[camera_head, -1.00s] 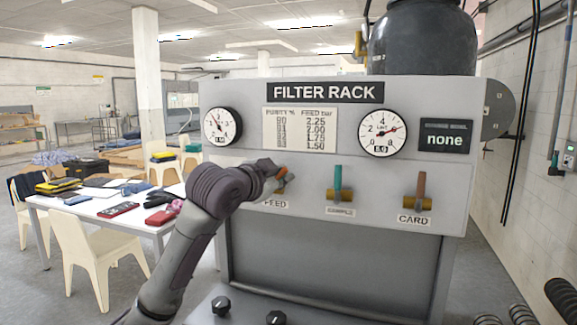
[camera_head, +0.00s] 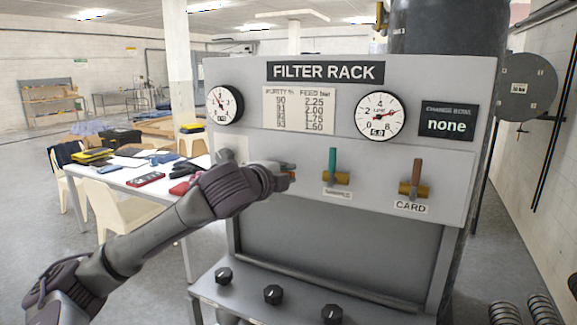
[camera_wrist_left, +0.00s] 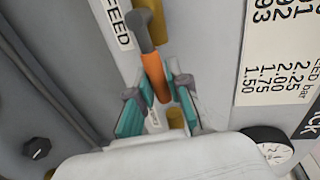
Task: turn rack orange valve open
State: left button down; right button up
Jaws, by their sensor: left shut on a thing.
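The orange valve handle is mostly hidden behind my left gripper in the head view, with a bit of orange (camera_head: 292,177) showing at the fingertips. In the left wrist view the orange handle (camera_wrist_left: 155,74) with its grey stem runs between the teal finger pads, beside the FEED label (camera_wrist_left: 118,28). My left gripper (camera_head: 287,171) is shut on this handle at the left of the filter rack's valve row. It also shows in the left wrist view (camera_wrist_left: 158,101). My right gripper is not in view.
A teal-handled valve (camera_head: 333,162) and a brown-handled CARD valve (camera_head: 417,176) stand to the right on the panel. Black knobs (camera_head: 273,294) line the ledge below. A table (camera_head: 180,177) with clutter and chairs stands at the left.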

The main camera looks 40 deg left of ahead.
pick_arm(q)
jog(key=shift+f+m, duration=0.3)
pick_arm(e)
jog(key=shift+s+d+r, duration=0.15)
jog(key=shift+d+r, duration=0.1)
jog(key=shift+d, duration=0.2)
pick_arm(q)
jog(key=c, duration=1.1)
grip_release()
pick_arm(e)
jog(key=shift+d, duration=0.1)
